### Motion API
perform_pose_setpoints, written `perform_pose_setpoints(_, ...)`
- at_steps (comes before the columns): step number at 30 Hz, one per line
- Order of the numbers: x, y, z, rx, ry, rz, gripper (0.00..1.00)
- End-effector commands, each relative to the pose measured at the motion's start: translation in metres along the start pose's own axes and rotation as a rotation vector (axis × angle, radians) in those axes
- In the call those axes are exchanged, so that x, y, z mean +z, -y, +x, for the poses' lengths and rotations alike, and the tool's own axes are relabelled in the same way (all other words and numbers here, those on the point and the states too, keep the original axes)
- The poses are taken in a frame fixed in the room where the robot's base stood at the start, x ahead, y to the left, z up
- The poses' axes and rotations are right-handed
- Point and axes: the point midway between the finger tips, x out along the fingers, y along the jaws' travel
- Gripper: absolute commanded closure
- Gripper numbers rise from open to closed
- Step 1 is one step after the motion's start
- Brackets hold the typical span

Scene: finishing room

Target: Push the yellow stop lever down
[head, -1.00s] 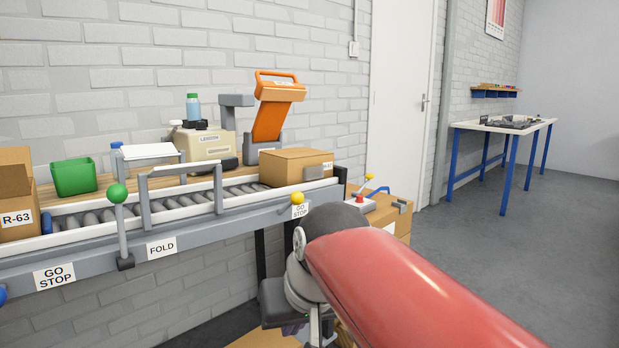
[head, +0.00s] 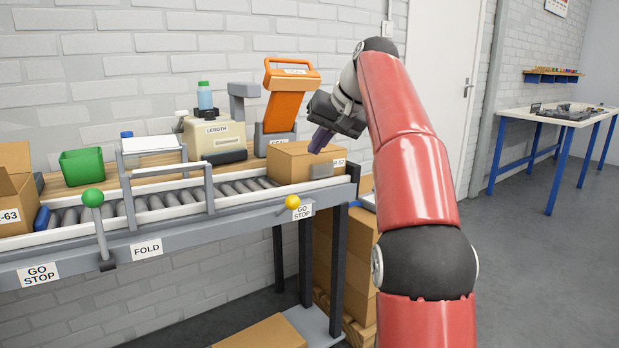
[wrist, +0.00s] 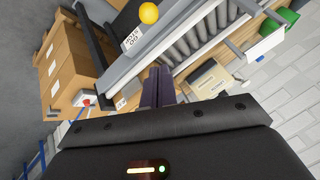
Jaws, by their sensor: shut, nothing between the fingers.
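The yellow stop lever shows as a yellow ball (head: 292,202) on the conveyor's front rail, beside a GO STOP label (head: 302,212). In the wrist view the ball (wrist: 149,13) is at the top edge, beyond the fingertips. My gripper (head: 318,142) is shut and empty. Its purple fingers point down over the cardboard box (head: 291,164) at the conveyor's right end, above and behind the ball and apart from it. The fingers (wrist: 159,72) also show in the wrist view. The lever's stem is too small to make out.
A green-knobbed lever (head: 93,198) stands left on the rail, by a FOLD label (head: 146,249). A grey hoop (head: 167,166) spans the rollers. An orange sealer (head: 281,95) and a beige length machine (head: 215,136) stand behind. Space in front of the rail's yellow ball is clear.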

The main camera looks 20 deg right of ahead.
Motion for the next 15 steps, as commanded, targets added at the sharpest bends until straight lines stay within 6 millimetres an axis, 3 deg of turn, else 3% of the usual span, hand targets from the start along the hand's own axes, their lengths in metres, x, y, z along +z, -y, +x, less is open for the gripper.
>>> perform_pose_setpoints(5, -0.0100, -0.0038, -0.0002, -0.015, -0.003, -0.006, 1.00)
perform_pose_setpoints(15, -0.0105, -0.0043, 0.0001, -0.016, -0.003, -0.006, 1.00)
